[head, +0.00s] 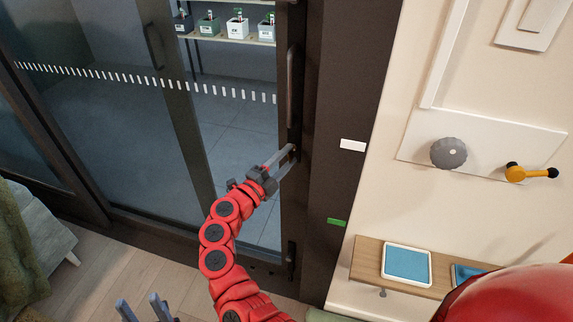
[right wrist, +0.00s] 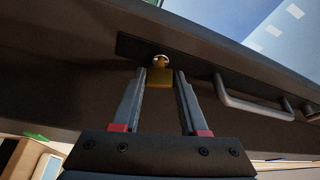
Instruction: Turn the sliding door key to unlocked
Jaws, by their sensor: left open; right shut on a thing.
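The sliding door (head: 185,110) is glass with a dark frame and fills the left and middle of the head view. In the right wrist view, a brass key (right wrist: 159,78) sits at a round metal lock cylinder (right wrist: 160,61) on a dark plate. My right gripper (head: 291,153) reaches the lock area below the long door handle (head: 292,85). In the wrist view its fingers (right wrist: 159,84) are on both sides of the key's head, shut on it. The key is hidden in the head view. My left gripper (head: 142,306) is open and empty at the bottom.
A white label (head: 352,145) and a green label (head: 336,222) are on the dark frame right of the door. Several potted plants (head: 238,25) stand behind the glass.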

